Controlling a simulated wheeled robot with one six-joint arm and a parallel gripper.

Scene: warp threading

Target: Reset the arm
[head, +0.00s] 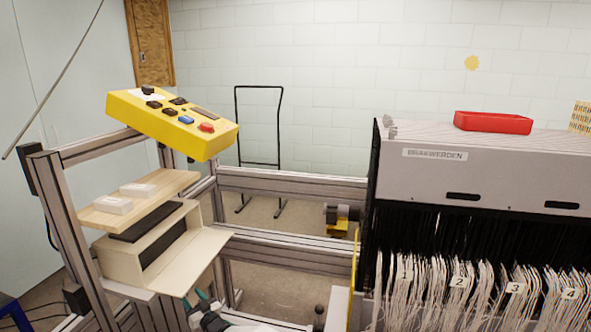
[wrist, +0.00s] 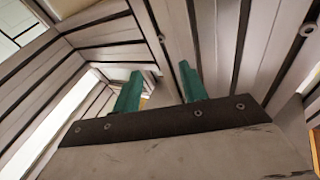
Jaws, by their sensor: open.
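My gripper (head: 196,299) is at the bottom of the head view, in front of the cream box under the wooden shelf. In the wrist view its two green fingers (wrist: 160,88) stand apart with nothing between them. Aluminium frame rails (wrist: 190,40) fill the view beyond the fingers. Most of my arm is out of sight below the head view.
A cream box (head: 205,250) with a lowered flap stands close by my gripper. Above it are a wooden shelf (head: 105,215) and a yellow button panel (head: 205,142). The grey machine (head: 440,180) with numbered white thread bundles (head: 440,280) stands on the right, a red tray (head: 492,122) on top.

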